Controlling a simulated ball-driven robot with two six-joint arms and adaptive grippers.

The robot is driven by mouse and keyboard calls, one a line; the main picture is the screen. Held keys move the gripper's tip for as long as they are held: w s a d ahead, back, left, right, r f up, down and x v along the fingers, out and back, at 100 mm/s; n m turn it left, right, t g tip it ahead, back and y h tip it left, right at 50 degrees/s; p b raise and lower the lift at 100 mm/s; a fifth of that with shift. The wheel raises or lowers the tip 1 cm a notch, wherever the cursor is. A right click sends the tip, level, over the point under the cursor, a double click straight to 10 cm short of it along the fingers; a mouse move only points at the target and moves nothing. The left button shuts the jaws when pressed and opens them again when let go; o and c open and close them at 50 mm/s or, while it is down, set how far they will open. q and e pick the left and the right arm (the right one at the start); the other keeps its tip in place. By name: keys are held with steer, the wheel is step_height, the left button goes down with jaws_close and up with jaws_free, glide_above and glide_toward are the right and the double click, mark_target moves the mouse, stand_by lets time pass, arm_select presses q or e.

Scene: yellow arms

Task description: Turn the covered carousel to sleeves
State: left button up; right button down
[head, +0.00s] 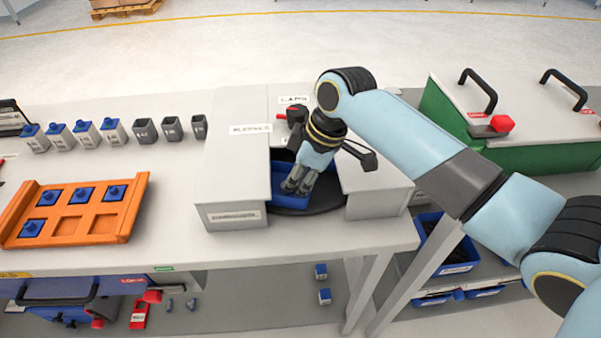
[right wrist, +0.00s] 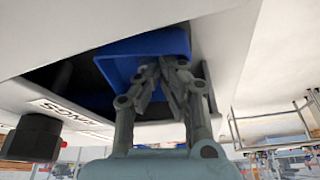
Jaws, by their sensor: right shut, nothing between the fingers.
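The covered carousel has a pale grey cover (head: 237,165) with an open front slot. One label on its top (head: 250,128) seems to read sleeves, and another (head: 294,100) seems to read caps. A dark round turntable (head: 291,210) shows in the slot, bearing a blue bin (head: 262,191). My right gripper (head: 293,188) is shut and empty, with its fingertips down at the blue bin. In the right wrist view the shut fingers (right wrist: 160,66) are in front of the blue bin (right wrist: 113,69); contact is unclear. The rest of the turntable is hidden under the cover.
An orange tray (head: 70,233) with blue-topped pieces lies left. Several grey cups (head: 171,128) and blue-capped blocks (head: 85,133) stand behind it. A green box (head: 540,160) with black handles stands right.

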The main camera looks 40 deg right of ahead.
mark_target(311, 189)
steer(key=shift+s+d+r+p, duration=0.1)
steer(key=shift+s+d+p, duration=0.1)
steer(key=shift+d+p, duration=0.1)
steer(key=shift+s+d+n+g+p, duration=0.15)
steer(key=shift+s+d+n+p, duration=0.1)
steer(key=shift+d+n, duration=0.3)
steer(key=shift+s+d+n+g+p, duration=0.15)
steer(key=shift+s+d+n+p, duration=0.1)
steer(key=shift+d+n, duration=0.3)
steer(key=shift+s+d+n+y, duration=0.2)
steer(key=shift+d+n+y, duration=0.1)
steer(key=shift+n, duration=0.1)
arm_select(q)
steer(key=shift+s+a+r, duration=0.1)
steer(key=shift+s+r, duration=0.4)
steer(key=shift+r, duration=0.25)
arm_select(e)
steer(key=shift+a, duration=0.1)
